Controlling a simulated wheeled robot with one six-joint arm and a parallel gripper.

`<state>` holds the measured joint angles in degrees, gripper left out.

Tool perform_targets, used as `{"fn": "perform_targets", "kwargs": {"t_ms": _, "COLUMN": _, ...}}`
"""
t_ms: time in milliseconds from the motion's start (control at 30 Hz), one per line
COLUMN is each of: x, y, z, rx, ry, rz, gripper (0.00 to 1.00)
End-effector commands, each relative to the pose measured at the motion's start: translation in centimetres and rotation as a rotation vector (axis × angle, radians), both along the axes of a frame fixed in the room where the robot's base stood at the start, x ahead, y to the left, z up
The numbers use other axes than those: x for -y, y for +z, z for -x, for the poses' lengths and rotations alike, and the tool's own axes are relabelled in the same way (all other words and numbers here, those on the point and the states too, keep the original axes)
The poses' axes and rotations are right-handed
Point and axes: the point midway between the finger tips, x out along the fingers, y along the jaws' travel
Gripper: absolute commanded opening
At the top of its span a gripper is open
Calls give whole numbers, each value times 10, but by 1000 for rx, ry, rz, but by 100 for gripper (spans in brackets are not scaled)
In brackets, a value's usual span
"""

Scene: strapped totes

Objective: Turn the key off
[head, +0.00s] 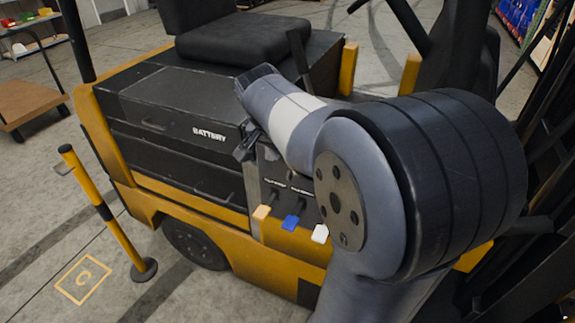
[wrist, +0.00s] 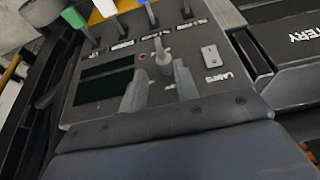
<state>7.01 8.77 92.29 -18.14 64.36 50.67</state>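The key (wrist: 163,62) stands in the dark control panel (wrist: 195,45) in the wrist view, as a small grey piece with a thin upper part. My gripper (wrist: 160,85) is open, with one finger to the left of the key and one to the right. Gaps show between the fingers and the key; whether either touches it I cannot tell. In the head view my gripper (head: 243,152) is by the panel's upper left edge, mostly behind my arm. The key is hidden there.
A light rocker switch (wrist: 210,56) sits right of the key. Levers with orange (head: 262,212), blue (head: 290,222) and white (head: 320,234) tips stick out of the panel. The black battery housing (head: 170,105) lies beside it. A yellow post (head: 105,215) stands on the floor at left.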

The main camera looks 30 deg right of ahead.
Motion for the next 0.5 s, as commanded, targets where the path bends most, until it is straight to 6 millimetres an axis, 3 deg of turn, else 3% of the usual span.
{"fn": "perform_targets", "kwargs": {"t_ms": 200, "x": -8, "y": 22, "z": 5, "rx": 1, "ry": 1, "rz": 0, "gripper": 29}}
{"fn": "perform_targets", "kwargs": {"t_ms": 500, "x": -8, "y": 24, "z": 6, "rx": -1, "ry": 1, "rz": -1, "gripper": 29}}
